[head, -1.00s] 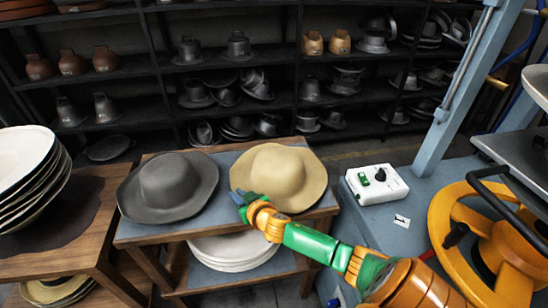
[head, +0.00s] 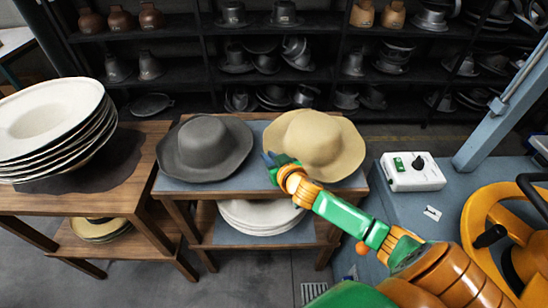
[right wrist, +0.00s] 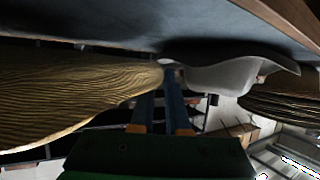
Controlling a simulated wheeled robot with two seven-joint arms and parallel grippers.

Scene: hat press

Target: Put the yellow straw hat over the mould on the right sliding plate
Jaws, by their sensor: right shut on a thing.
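The yellow straw hat (head: 316,138) lies brim down on the right half of a small table's grey-blue top. It is also at the left of the right wrist view (right wrist: 70,88). My right gripper (head: 277,163) is at the near-left edge of its brim and shut on that edge. In the right wrist view its two narrow fingers (right wrist: 167,95) meet the brim's tip. The hat still appears to rest on the table. My left gripper is not in view. The mould and the right sliding plate are not seen.
A grey hat (head: 204,147) lies close left of the straw hat. Pale hat bodies (head: 262,214) are stacked on the shelf below. White hats (head: 50,128) are piled on the left table. A control box (head: 412,172) and yellow wheel (head: 510,235) stand right. Shelves line the back.

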